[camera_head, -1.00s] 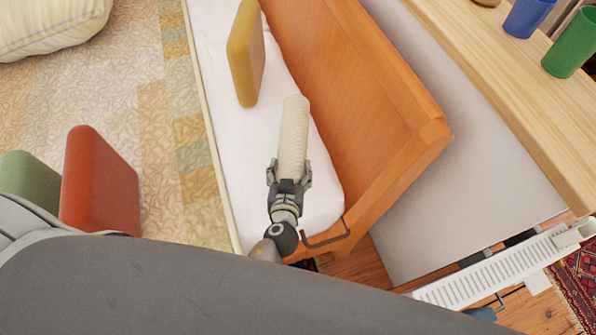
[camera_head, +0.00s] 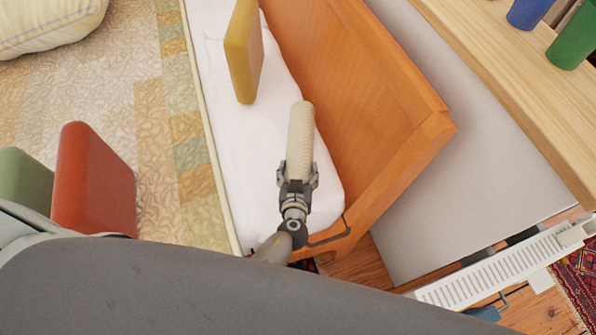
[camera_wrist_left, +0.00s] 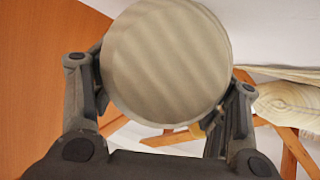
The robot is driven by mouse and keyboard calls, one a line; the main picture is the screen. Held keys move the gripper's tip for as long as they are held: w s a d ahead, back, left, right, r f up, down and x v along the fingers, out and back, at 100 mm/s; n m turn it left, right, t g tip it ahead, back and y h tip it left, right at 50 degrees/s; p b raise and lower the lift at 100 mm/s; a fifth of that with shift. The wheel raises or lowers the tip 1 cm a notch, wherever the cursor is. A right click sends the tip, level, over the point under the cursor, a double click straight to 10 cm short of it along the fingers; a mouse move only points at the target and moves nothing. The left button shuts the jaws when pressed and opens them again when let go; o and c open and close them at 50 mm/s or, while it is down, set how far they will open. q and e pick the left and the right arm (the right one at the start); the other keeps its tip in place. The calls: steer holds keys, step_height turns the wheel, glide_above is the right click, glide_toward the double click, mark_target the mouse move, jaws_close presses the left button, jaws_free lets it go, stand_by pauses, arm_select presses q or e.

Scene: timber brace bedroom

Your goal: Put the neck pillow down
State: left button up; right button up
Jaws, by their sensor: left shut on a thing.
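The neck pillow (camera_head: 300,136) is a cream, ribbed roll. In the head view it points away from my left gripper (camera_head: 297,178), which is shut on its near end. It is over the white mattress, close to the wooden headboard. In the left wrist view the pillow's round, striped end (camera_wrist_left: 166,62) fills the middle between the two fingers. I cannot tell whether the pillow touches the white surface. My right gripper is not in view.
The orange wooden headboard (camera_head: 350,90) stands right of the white mattress (camera_head: 240,180). A yellow cushion (camera_head: 243,55) stands farther up the bed. Red (camera_head: 92,180) and green (camera_head: 24,178) cushions are at the left. A wooden shelf with blue (camera_head: 528,12) and green (camera_head: 574,42) cups is at the upper right.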

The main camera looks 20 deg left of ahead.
arm_select(q)
steer(key=shift+f, duration=0.15)
steer(key=o, duration=1.2)
steer(key=shift+o, duration=0.2)
steer(key=b+v, duration=0.2)
steer(key=v, duration=0.9)
steer(key=shift+s+d, duration=0.1)
steer(key=shift+s+r, duration=0.35)
steer(key=shift+r, duration=0.05)
steer(key=shift+d, duration=0.1)
